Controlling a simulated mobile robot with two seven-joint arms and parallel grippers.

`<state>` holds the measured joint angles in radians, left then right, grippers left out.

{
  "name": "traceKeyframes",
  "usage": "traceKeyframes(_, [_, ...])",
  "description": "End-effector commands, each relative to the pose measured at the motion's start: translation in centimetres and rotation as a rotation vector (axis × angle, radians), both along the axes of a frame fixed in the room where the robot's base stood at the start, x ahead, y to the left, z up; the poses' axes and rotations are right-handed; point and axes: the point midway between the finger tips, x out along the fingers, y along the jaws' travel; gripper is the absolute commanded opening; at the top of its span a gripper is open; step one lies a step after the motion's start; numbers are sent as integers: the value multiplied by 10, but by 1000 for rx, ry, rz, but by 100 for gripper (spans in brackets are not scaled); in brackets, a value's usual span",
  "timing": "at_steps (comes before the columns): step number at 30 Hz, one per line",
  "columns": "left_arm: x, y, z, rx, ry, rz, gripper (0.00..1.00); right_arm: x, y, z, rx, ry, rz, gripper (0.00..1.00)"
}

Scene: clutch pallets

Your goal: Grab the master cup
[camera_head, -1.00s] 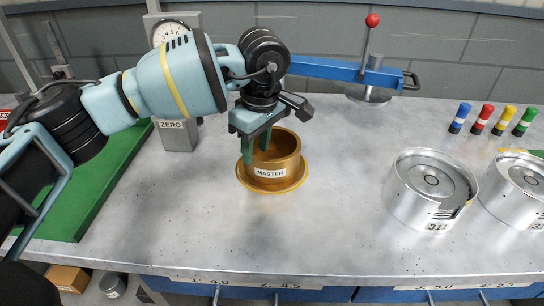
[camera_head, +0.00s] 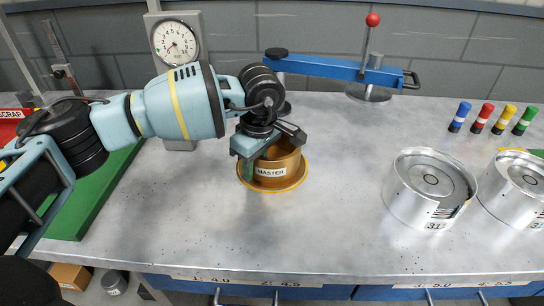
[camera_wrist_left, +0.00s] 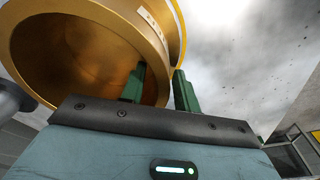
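The master cup (camera_head: 272,171) is a brass-coloured cup with a flange and a MASTER label, upright on the grey bench. My left gripper (camera_head: 257,166) is down at the left part of its rim. One green finger is outside the wall, left of the label; the other is hidden in the head view. In the left wrist view, the fingers (camera_wrist_left: 161,70) straddle the wall of the cup (camera_wrist_left: 85,55), one in front of its hollow and one outside. A gap shows between them, so they look open around the wall. My right gripper is not in view.
A dial gauge stand (camera_head: 176,42) and a blue arm (camera_head: 335,68) with a red knob stand behind the cup. Two silver cylinders (camera_head: 428,190) are at the right, with coloured markers (camera_head: 495,118) behind. A green mat (camera_head: 95,200) lies left. Bench front is clear.

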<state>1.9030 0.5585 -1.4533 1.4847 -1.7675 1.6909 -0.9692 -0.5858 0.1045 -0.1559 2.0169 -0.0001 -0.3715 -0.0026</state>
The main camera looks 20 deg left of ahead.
Motion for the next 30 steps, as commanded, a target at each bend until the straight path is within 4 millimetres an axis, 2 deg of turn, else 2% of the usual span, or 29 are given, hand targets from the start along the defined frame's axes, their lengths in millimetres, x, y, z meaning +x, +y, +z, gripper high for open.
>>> traceKeyframes(1, [0,0,0,0,0,0,24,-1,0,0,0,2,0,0])
traceKeyframes(6, [0,0,0,0,0,0,2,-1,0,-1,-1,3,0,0])
traceKeyframes(7, [0,0,0,0,0,0,0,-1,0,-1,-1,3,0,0])
traceKeyframes(30, [0,0,1,-1,-2,-1,0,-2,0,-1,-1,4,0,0])
